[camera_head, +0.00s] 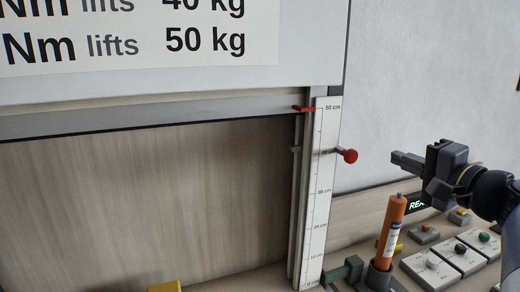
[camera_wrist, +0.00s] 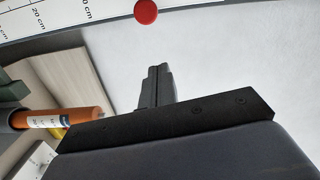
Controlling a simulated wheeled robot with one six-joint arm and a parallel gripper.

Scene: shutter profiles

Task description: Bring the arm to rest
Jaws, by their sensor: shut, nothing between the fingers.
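My gripper (camera_head: 396,158) is at the right of the head view, in the air, with its fingers pointing left. Its fingers are together and hold nothing. In the wrist view the shut fingers (camera_wrist: 155,85) stand near the middle against a pale wall. A red round knob (camera_head: 350,156) on a short rod sits beside the scale, left of my fingertips and apart from them. The knob also shows in the wrist view (camera_wrist: 146,12), beyond the fingers at the top edge.
An orange cylinder (camera_head: 391,226) stands in a dark holder below my gripper. Several button boxes (camera_head: 430,268) lie to its right. A white scale marked in cm (camera_head: 319,200) stands upright beside the shutter frame, with a red pointer (camera_head: 304,109) near 50. Open air surrounds the fingers.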

